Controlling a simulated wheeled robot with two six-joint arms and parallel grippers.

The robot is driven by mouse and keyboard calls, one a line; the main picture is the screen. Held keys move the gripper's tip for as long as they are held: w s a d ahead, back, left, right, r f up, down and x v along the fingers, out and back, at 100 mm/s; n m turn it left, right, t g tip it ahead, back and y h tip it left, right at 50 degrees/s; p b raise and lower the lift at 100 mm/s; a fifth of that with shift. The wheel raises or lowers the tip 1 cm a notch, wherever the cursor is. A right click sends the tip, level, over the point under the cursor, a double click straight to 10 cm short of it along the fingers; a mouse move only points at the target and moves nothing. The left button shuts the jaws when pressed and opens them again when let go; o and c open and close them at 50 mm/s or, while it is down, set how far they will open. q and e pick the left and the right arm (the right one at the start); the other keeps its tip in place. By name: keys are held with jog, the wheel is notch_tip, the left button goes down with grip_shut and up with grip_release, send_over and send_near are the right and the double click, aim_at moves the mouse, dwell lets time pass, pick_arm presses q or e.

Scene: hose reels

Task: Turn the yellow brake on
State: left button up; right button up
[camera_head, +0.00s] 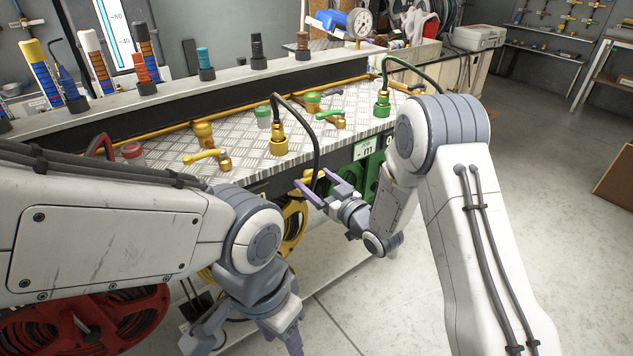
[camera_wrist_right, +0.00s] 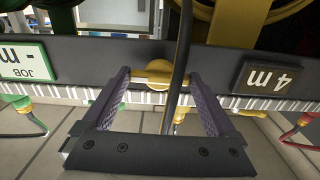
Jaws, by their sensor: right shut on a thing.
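The yellow brake (camera_wrist_right: 158,73) is a yellow handle on the dark front edge of the bench. It lies between the fingers of my right gripper (camera_wrist_right: 160,84), which is shut on it in the wrist view. In the head view the brake (camera_head: 309,176) shows in part beside my right gripper (camera_head: 327,187), above the yellow reel (camera_head: 293,226). A dark hose (camera_wrist_right: 180,62) crosses in front of the brake. My left gripper (camera_head: 282,335) hangs low near the bottom of the head view, away from the brake; its finger gap is unclear.
The metal bench top (camera_head: 240,135) carries yellow and green valves and hose fittings. A red reel (camera_head: 120,322) is at lower left and a green reel (camera_head: 367,178) beside my right arm. In the wrist view, a dark "4 m" plate (camera_wrist_right: 267,78) is near. Open floor lies right.

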jog(key=o, duration=1)
jog(key=shift+s, duration=0.1)
jog(key=v, duration=1)
jog(key=shift+s+d+b, duration=0.15)
jog(key=shift+b, duration=0.2)
